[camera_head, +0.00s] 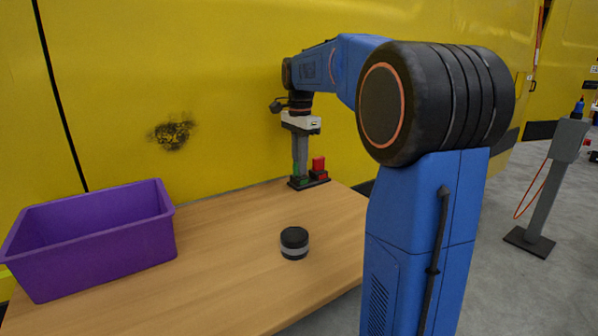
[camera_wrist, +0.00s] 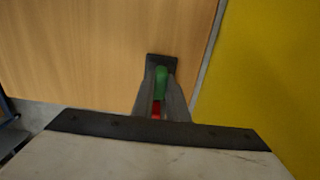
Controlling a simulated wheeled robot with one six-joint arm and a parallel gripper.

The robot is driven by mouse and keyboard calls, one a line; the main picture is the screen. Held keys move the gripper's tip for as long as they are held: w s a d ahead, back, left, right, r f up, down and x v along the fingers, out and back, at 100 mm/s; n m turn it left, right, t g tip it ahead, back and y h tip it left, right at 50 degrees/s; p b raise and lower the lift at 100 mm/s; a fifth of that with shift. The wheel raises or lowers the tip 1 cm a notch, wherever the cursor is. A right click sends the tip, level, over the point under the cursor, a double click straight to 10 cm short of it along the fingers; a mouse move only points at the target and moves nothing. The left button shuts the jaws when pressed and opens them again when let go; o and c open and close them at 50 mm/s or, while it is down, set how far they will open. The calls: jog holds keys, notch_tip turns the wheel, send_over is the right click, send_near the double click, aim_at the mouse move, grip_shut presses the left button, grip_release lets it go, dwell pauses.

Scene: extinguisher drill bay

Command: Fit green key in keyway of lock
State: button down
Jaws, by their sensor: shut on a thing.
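My gripper (camera_head: 300,174) points straight down at the table's far right corner, its fingers low over a dark base plate (camera_head: 323,181). It is shut on the green key (camera_wrist: 161,76), which shows between the two fingers in the wrist view. In the head view only a green sliver of the key (camera_head: 295,169) shows beside the fingers. Whether the key touches the plate is hidden. A red block (camera_head: 319,166) stands upright on the same plate, just right of the fingers; part of it also shows in the wrist view (camera_wrist: 156,108). I cannot make out a lock or keyway for certain.
A purple bin (camera_head: 105,245) stands on the left of the wooden table (camera_head: 215,285). A black round object with a grey band (camera_head: 294,243) sits near the middle. A yellow wall (camera_head: 220,80) rises close behind. A grey post (camera_head: 540,195) stands on the floor at right.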

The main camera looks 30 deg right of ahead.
jog(key=shift+r, duration=0.15)
jog(key=shift+r, duration=1.25)
jog(key=shift+r, duration=0.15)
jog(key=shift+r, duration=1.85)
jog(key=shift+a, duration=0.1)
